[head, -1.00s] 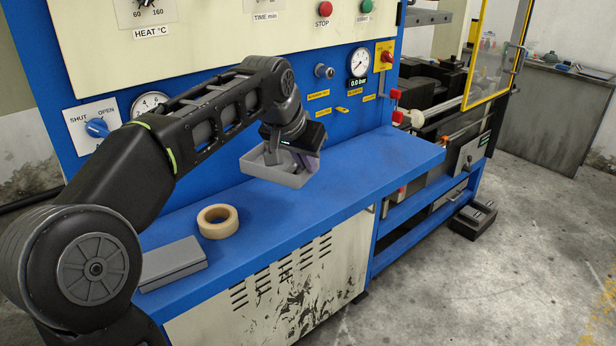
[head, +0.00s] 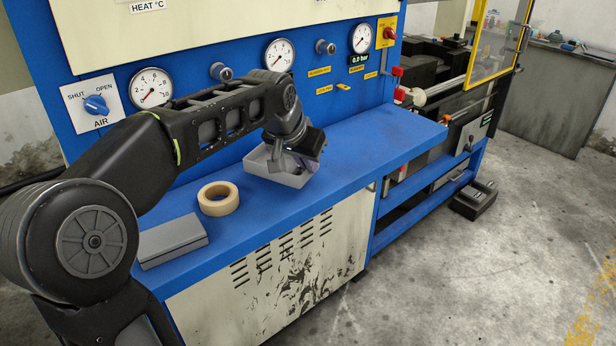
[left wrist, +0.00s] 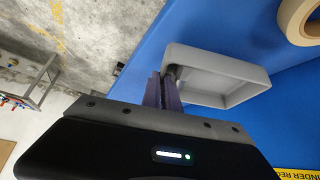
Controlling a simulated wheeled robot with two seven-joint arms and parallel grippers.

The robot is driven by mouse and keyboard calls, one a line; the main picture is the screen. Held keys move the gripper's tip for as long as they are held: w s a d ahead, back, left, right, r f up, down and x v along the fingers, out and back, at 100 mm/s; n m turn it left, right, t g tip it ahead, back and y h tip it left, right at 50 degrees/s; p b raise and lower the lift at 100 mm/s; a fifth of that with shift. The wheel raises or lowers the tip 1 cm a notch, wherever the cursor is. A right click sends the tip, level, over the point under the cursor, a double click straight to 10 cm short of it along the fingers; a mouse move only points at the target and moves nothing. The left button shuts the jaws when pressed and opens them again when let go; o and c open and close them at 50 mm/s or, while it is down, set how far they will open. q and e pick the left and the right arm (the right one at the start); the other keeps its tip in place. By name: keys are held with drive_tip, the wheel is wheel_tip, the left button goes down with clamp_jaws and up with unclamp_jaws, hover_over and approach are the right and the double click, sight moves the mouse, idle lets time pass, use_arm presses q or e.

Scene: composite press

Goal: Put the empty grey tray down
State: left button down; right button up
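The empty grey tray (head: 281,176) is a shallow open box over the blue shelf, to the right of the tape roll. It sits at or just above the shelf surface; I cannot tell whether it touches. My left gripper (head: 280,160) reaches down to it, with the fingers close together at the tray's wall. In the left wrist view the tray (left wrist: 232,92) extends to the right of the gripper (left wrist: 166,82), whose fingers meet its near end wall and appear closed on it. The inside of the tray looks empty. My right gripper is out of view.
A tan tape roll (head: 218,199) and a flat grey block (head: 172,241) lie on the blue shelf (head: 350,165) to the left. The press panel with gauges and knobs rises behind. The shelf is clear to the right of the tray.

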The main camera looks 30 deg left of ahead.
sight(308, 179)
use_arm(q)
drive_tip(key=shift+f, duration=1.8)
drive_tip(key=shift+f, duration=0.15)
drive_tip(key=c, duration=1.6)
unclamp_jaws()
drive_tip(key=shift+r, duration=0.2)
drive_tip(key=v, duration=1.2)
